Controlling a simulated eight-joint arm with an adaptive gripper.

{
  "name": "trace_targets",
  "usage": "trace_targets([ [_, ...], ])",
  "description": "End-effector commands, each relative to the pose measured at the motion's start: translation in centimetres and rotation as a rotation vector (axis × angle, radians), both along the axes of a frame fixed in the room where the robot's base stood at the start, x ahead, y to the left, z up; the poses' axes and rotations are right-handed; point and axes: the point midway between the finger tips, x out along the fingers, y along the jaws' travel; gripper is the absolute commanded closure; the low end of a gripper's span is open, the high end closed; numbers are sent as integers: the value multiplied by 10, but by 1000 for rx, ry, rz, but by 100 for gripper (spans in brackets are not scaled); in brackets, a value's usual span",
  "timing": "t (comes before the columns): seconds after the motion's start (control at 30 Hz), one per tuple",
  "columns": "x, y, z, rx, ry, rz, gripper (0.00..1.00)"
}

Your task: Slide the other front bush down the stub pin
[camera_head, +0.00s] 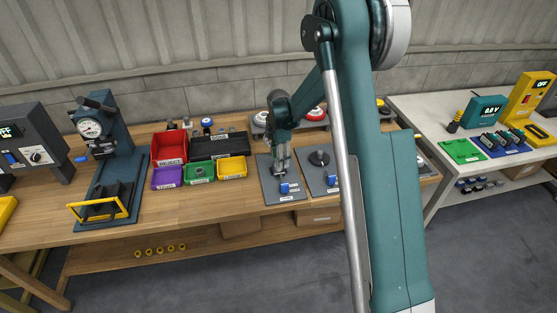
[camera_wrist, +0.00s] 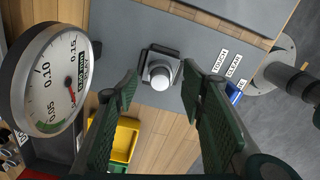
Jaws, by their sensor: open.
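My gripper (camera_head: 281,170) hangs over the left grey plate (camera_head: 271,190) on the wooden bench. In the wrist view, its two green ribbed fingers stand apart and the gripper (camera_wrist: 160,82) is open. Between and slightly beyond the fingers is a pale round-topped post (camera_wrist: 160,76) in a dark square block on the plate (camera_wrist: 200,32); a clear gap shows on both sides. I cannot tell whether this is the stub pin or a bush on it. No bush can be clearly made out, and nothing is held.
A dial gauge (camera_wrist: 52,82) looms at the wrist view's left edge. Red (camera_head: 168,148), purple (camera_head: 167,178), green (camera_head: 199,174) and yellow (camera_head: 232,168) bins stand left of the plate. A second grey plate (camera_head: 318,188) with a dark round part is to the right.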

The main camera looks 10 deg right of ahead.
Motion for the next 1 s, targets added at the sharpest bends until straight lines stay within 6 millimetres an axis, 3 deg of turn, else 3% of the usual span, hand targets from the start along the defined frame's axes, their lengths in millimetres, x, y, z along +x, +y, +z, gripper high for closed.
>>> trace_targets([
  [0.27,0,0,21,0,0,0,60],
  [0.7,-1,0,88,0,0,0,60],
  [1.0,0,0,115,0,0,0,60],
])
